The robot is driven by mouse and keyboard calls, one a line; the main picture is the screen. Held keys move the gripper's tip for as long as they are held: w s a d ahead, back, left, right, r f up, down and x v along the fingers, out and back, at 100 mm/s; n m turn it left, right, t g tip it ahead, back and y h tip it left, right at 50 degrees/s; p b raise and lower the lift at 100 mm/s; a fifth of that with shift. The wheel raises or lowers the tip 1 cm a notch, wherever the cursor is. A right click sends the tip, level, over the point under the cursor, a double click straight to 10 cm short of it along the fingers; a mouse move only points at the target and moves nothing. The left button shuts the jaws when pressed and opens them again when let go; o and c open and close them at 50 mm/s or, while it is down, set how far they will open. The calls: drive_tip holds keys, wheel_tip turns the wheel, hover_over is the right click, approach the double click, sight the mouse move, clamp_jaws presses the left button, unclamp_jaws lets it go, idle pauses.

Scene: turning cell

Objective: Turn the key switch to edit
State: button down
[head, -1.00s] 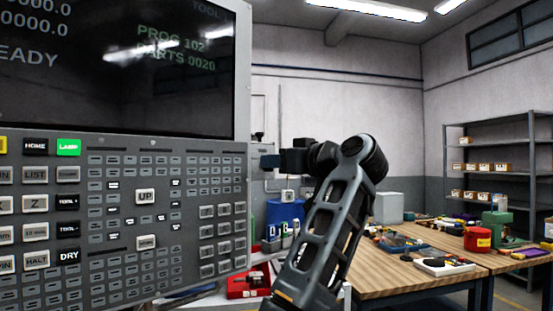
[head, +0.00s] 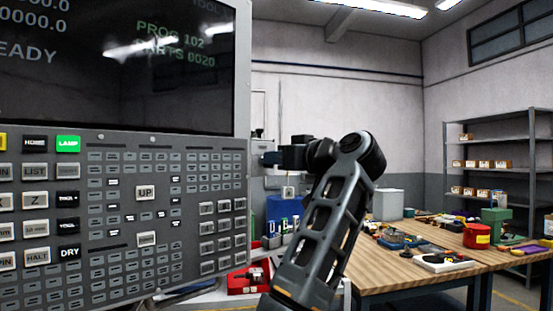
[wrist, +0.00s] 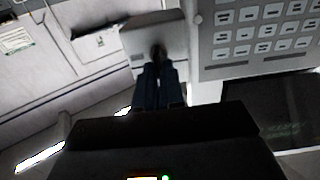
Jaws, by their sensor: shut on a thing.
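My gripper (wrist: 158,82) is shut on the key of the key switch (wrist: 158,50), a small dark piece on a light grey box beside the button panel. Its dark fingers meet the key head-on in the wrist view. The key's position and any markings around it cannot be read. In the head view my gripper (head: 268,159) reaches left to the panel's right edge, and the key switch is hidden there.
The control panel (head: 120,215) with its buttons and dark screen (head: 120,70) fills the left. A wooden workbench (head: 400,275) with tools stands at the right. A red tray (head: 248,281) lies below my arm. Metal shelves (head: 490,175) stand at the back right.

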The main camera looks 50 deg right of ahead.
drive_tip(key=shift+m, duration=0.3)
drive_tip(key=shift+d+f+m+p, duration=0.15)
drive_tip(key=shift+m+p, duration=0.55)
drive_tip(key=shift+m, duration=2.15)
drive_tip(key=shift+d+f+m+p, duration=0.2)
drive_tip(key=shift+m+p, duration=0.55)
drive_tip(key=shift+m, duration=2.15)
drive_tip(key=shift+d+f+m+p, duration=0.15)
drive_tip(key=shift+m+p, duration=0.55)
drive_tip(key=shift+m, duration=2.15)
drive_tip(key=c, duration=1.2)
unclamp_jaws()
drive_tip(key=shift+c, duration=0.2)
drive_tip(key=shift+s, duration=0.1)
drive_tip(key=s+b, duration=0.1)
drive_tip(key=s, duration=0.6)
drive_tip(key=shift+s+a+b, duration=0.3)
drive_tip(key=shift+s+b, duration=0.05)
drive_tip(key=shift+b, duration=0.05)
